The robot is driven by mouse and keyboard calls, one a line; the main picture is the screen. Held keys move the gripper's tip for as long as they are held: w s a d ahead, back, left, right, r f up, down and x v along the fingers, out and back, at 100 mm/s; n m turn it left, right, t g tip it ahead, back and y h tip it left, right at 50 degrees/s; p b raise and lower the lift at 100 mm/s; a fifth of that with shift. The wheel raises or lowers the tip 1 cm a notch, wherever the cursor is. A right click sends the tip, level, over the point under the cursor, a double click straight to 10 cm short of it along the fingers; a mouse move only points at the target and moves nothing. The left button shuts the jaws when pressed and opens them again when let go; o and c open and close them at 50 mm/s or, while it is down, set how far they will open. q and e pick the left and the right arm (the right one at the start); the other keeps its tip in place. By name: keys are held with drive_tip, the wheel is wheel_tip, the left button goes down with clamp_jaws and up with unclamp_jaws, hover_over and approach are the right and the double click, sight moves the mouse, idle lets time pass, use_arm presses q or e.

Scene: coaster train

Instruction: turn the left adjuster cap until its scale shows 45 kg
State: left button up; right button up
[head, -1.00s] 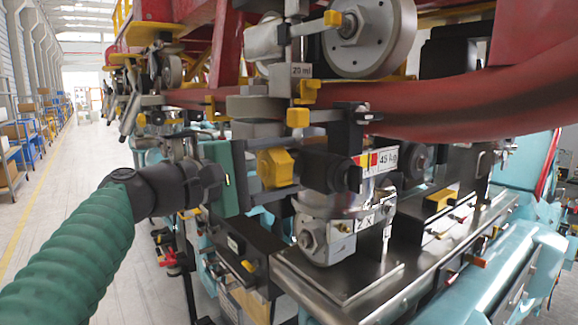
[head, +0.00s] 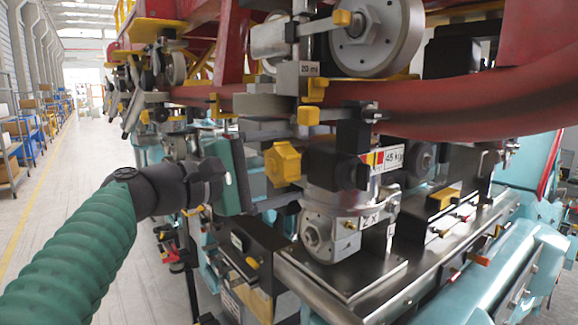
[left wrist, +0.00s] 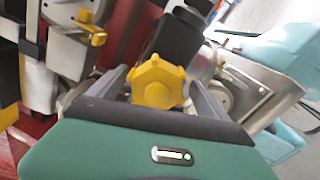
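The yellow lobed adjuster cap (head: 283,163) sits at the left end of a black cylindrical housing (head: 335,167). A white plate reading "45 kg" (head: 391,158), with red and yellow marks at its left, is right of the housing. My left gripper (head: 278,166) has its green body left of the cap, with fingers above and below it. In the left wrist view, the cap (left wrist: 157,82) is between the two spread fingers, with narrow gaps at its sides. The gripper looks open. Cap markings are not readable. My right gripper is not in view.
A thick red tube (head: 460,105) crosses above the housing. A grey wheel (head: 375,35) and a "20 ml" block (head: 305,75) are above the cap. A round metal part (head: 320,235) and a steel bench (head: 365,285) lie below. The aisle floor (head: 60,200) at left is clear.

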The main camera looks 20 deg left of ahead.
use_arm(q)
drive_tip(key=shift+a, duration=0.35)
drive_tip(key=shift+s+a+b, duration=0.1)
drive_tip(key=shift+s+b, duration=0.1)
drive_tip(key=shift+b, duration=0.1)
drive_tip(key=b+v, duration=0.5)
drive_tip(key=v, duration=1.2)
drive_tip(key=w+d+f+g+y+b, duration=0.1)
drive_tip(key=w+f+g+y, duration=0.15)
drive_tip(key=f, duration=1.05)
drive_tip(key=w+d+f+g+y+b, duration=0.1)
drive_tip(key=w+f+g+y, duration=0.15)
drive_tip(key=f, duration=1.15)
drive_tip(key=w+d+f+g+y+b, duration=0.1)
drive_tip(key=w+f, duration=0.2)
drive_tip(key=f, duration=1)
drive_tip(key=s+d+f+m+g+y+b, duration=0.1)
drive_tip(key=s+f+m, duration=0.3)
drive_tip(key=f, duration=0.5)
drive_tip(key=s+d+f+m+g+y+b, duration=0.1)
drive_tip(key=s+f+m, duration=0.4)
drive_tip(key=f, duration=0.5)
drive_tip(key=s+d+f+m+g+y+b, duration=0.1)
drive_tip(key=s+d+f+m+g+y, duration=0.2)
drive_tip(key=s+f, duration=0.4)
wheel_tip(320, 180, down, 3)
drive_tip(key=shift+s+f+m+g+b, duration=0.15)
drive_tip(key=shift+s+m+g+b, duration=0.15)
drive_tip(key=shift+m, duration=0.4)
